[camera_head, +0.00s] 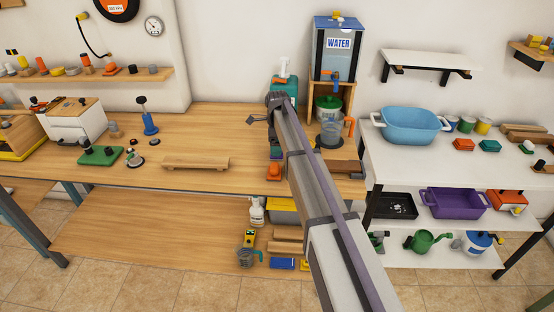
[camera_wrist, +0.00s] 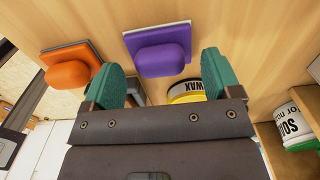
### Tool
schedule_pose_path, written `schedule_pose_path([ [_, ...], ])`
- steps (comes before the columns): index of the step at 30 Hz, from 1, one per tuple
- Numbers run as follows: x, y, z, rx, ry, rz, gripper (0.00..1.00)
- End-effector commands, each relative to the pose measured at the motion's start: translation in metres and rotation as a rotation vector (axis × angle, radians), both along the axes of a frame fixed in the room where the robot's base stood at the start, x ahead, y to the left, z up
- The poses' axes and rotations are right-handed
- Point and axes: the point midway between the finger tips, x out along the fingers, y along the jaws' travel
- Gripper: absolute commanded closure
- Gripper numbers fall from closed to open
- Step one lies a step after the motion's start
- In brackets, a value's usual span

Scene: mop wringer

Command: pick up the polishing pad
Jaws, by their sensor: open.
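In the wrist view, a block with a purple grip (camera_wrist: 162,52) on a flat purple and grey base lies on the wooden surface. A similar block with an orange grip (camera_wrist: 69,73) lies to its left; it also shows on the workbench in the head view (camera_head: 274,171). I cannot tell which one is the polishing pad. My gripper (camera_wrist: 162,64) is open and empty, its two green fingers spread with the purple block between and beyond them. In the head view my arm hides much of this area.
A yellow tin marked WAX (camera_wrist: 187,92) sits close by the right finger. A white and green container (camera_wrist: 294,125) stands farther right. On the workbench (camera_head: 215,120), a wooden cradle (camera_head: 195,163) lies left of my arm. A water tank (camera_head: 336,50) stands behind.

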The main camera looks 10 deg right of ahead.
Motion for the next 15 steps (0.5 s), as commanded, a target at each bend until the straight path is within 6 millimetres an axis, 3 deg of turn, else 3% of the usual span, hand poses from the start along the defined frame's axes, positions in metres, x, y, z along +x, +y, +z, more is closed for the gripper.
schedule_pose_path([
  [1, 0.0002, 0.0002, -0.0184, 0.000, 0.000, 0.000, 0.17],
  [2, 0.0002, 0.0002, -0.0203, 0.000, 0.000, 0.000, 0.17],
  [9, 0.0002, 0.0002, -0.0158, 0.000, -0.001, 0.000, 0.18],
  [15, 0.0002, 0.0002, -0.0157, 0.000, 0.000, 0.000, 0.37],
])
